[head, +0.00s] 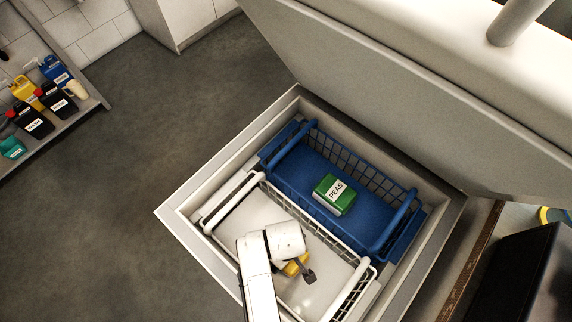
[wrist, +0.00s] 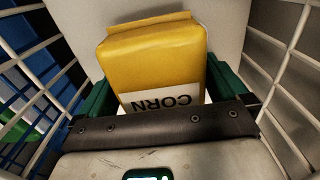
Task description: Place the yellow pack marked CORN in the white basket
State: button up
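The yellow pack marked CORN (wrist: 152,58) fills the middle of the wrist view, with its white label toward my gripper. The green fingers of my gripper (wrist: 160,88) lie against its two sides, shut on it. In the head view only a bit of the pack (head: 291,269) shows beside my gripper (head: 300,270); my arm hides the rest. Pack and gripper are inside the white basket (head: 237,214), between its wire walls. I cannot tell whether the pack touches the basket floor.
The blue basket (head: 285,165) stands right beside the white one in the chest freezer (head: 178,207) and holds a green PEAS pack (head: 334,194). The raised lid (head: 400,95) slants over the far side. A shelf with bottles (head: 60,118) stands far left.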

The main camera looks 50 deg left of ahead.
jog(key=shift+r, duration=0.1)
notch_tip(320, 180, up, 12)
jog(key=p, duration=0.1)
dwell(0.4)
jog(key=shift+r, duration=0.1)
dwell(0.4)
